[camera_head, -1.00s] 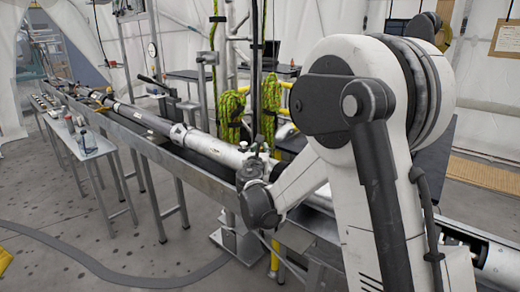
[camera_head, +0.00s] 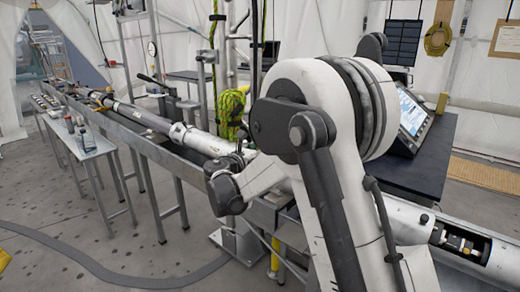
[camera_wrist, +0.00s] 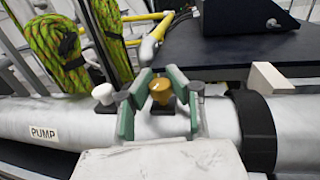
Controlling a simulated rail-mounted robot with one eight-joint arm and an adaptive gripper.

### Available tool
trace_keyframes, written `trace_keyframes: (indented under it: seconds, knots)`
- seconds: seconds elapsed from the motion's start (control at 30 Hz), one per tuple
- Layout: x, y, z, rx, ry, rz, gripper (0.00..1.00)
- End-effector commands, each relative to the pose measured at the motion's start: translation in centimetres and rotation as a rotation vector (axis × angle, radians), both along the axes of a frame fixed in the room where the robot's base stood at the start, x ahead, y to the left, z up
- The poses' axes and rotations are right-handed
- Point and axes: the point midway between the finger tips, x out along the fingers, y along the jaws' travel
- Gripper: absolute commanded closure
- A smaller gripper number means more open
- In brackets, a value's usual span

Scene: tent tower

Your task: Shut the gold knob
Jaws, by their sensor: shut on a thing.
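The gold knob (camera_wrist: 160,91) stands on top of a silver pipe (camera_wrist: 75,121) in the wrist view. My gripper (camera_wrist: 160,84) has its green-padded fingers on both sides of the knob, shut on it. A white knob (camera_wrist: 104,93) is on the same pipe just left of the fingers. In the head view my arm hides the fingers and the gold knob.
A "PUMP" label (camera_wrist: 44,132) and a black collar (camera_wrist: 258,132) are on the pipe. Green-and-yellow rope (camera_wrist: 48,52) hangs behind at left. A dark table (camera_head: 418,160) with a screen (camera_head: 411,115) stands behind my arm. A narrow bench (camera_head: 88,147) stands at left.

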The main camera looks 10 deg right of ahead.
Motion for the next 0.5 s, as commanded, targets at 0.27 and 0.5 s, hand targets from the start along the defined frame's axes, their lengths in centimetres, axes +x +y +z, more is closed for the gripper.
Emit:
trace_keyframes:
  seconds: [0.27,0.5]
  knots:
    - [0.17,0.14,-0.11,0.0,0.0,-0.261,1.0]
    - [0.16,0.11,-0.07,0.0,0.0,-0.489,1.0]
